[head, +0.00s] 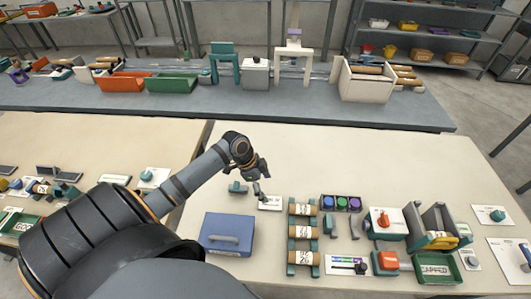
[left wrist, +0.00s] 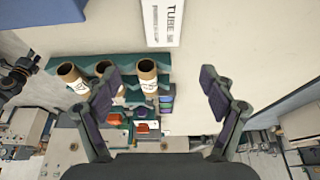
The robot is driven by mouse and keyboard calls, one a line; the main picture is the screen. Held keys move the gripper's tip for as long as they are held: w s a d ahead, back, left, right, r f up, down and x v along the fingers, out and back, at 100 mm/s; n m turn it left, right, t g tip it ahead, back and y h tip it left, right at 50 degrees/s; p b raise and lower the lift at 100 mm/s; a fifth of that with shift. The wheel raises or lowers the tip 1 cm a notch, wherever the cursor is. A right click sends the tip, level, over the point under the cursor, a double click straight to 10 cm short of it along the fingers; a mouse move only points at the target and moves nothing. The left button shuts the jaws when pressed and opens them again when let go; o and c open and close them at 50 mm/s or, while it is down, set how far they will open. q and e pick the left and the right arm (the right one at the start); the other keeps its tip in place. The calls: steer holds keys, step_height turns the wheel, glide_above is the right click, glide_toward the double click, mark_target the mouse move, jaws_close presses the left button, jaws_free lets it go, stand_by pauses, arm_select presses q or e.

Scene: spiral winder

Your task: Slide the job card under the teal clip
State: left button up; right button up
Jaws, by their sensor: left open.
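A white card (head: 270,203), which looks like the job card, lies flat on the cream table. It shows at the top of the left wrist view (left wrist: 162,22), printed with "TUBE" and cut off by the edge. A small teal piece (head: 238,188), which looks like the teal clip, sits on the table to the card's left. I cannot make out the teal clip in the left wrist view. My left gripper (head: 262,182) is over the table beside the card and the teal piece. In the left wrist view its fingers (left wrist: 158,85) are spread, with nothing held between them. My right gripper is out of view.
A blue box with a handle (head: 227,234) stands in front of the card. A teal rack with several cardboard tubes (head: 304,232) is to the right, near a tray of coloured caps (head: 341,203). The table behind the card is clear.

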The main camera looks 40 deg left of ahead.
arm_select(q)
glide_toward(278, 203)
steer(key=shift+p+x, duration=0.4)
steer(key=shift+x, duration=0.5)
steer(key=x, duration=0.5)
steer(key=shift+w+f, duration=0.15)
steer(key=shift+f, duration=0.2)
steer(key=shift+d, duration=0.1)
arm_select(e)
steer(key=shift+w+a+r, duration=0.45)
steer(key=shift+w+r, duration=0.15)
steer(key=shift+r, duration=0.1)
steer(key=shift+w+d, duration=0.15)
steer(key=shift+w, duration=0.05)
arm_select(q)
steer(key=c, duration=1.2)
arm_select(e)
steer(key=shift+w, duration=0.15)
